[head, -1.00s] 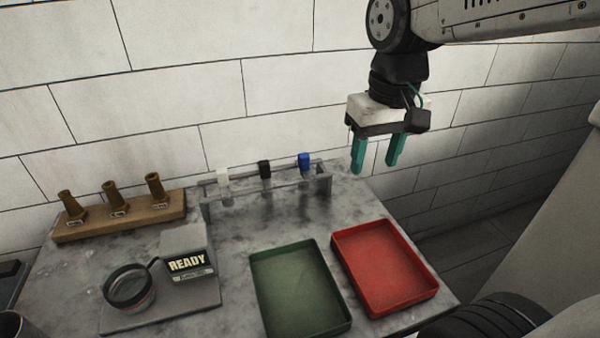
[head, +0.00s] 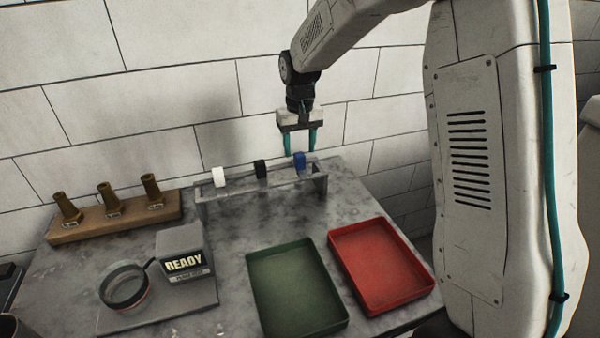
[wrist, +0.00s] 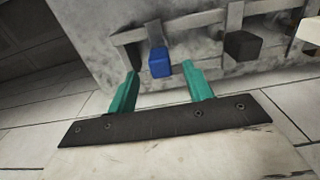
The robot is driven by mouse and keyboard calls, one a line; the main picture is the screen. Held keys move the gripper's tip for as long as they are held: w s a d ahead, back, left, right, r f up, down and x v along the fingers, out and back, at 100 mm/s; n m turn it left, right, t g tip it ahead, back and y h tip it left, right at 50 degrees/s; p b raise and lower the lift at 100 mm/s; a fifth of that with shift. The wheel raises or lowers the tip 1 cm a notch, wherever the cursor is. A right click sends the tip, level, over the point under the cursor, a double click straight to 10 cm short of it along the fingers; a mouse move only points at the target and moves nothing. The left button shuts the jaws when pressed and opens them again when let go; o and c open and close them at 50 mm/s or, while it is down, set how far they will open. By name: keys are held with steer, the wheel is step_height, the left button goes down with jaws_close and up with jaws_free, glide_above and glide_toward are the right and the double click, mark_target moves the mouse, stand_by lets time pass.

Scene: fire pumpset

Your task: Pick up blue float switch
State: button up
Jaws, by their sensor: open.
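The blue float switch (head: 299,160) sits at the right end of a grey rack (head: 322,184) on the marble-topped table. In the wrist view the blue float switch (wrist: 160,62) shows its blue block between and beyond the two teal fingertips. My gripper (head: 299,151) is open and empty, above and behind the rack. In the wrist view my gripper (wrist: 160,80) has its fingers on either side of the blue block in the picture. I cannot tell whether either finger touches it. The lower part of the switch is mostly hidden.
A black switch (head: 260,168) and a white switch (head: 218,177) share the rack, left of the blue one. A red tray (head: 380,266) and a green tray (head: 297,290) lie in front, both empty. A wooden stand (head: 116,217) with brass nozzles and a READY box (head: 184,254) are left. A tiled wall is behind.

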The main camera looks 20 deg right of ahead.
mark_target(300, 164)
step_height(300, 164, down, 6)
steer(key=shift+s+f, duration=0.1)
steer(key=shift+f, duration=0.05)
steer(key=c, duration=1.1)
